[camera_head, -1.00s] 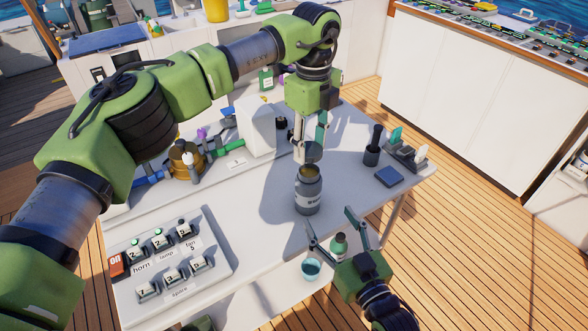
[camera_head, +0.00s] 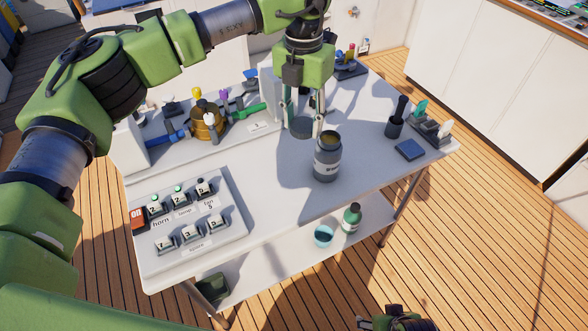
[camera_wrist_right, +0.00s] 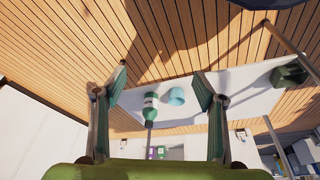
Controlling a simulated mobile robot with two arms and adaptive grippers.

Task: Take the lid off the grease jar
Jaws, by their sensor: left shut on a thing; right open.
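The grease jar (camera_head: 326,168) stands upright on the white table, grey with a pale label. Its mouth is open and a dull yellowish inside shows. My left gripper (camera_head: 303,110) points down and is shut on the dark grey round lid (camera_head: 302,128). The lid is off the jar, just left of and behind its mouth; whether it touches the table I cannot tell. My right gripper shows in the right wrist view (camera_wrist_right: 161,72), open and empty, its fingers wide apart. In the head view only a part of it shows at the bottom edge.
A switch panel (camera_head: 190,222) lies at the table's front left. A brass valve with coloured handles (camera_head: 207,120) stands behind. A dark blue pad (camera_head: 409,149) and a black holder (camera_head: 395,127) are right. A green bottle (camera_head: 351,217) and teal cup (camera_head: 323,235) stand on the lower shelf.

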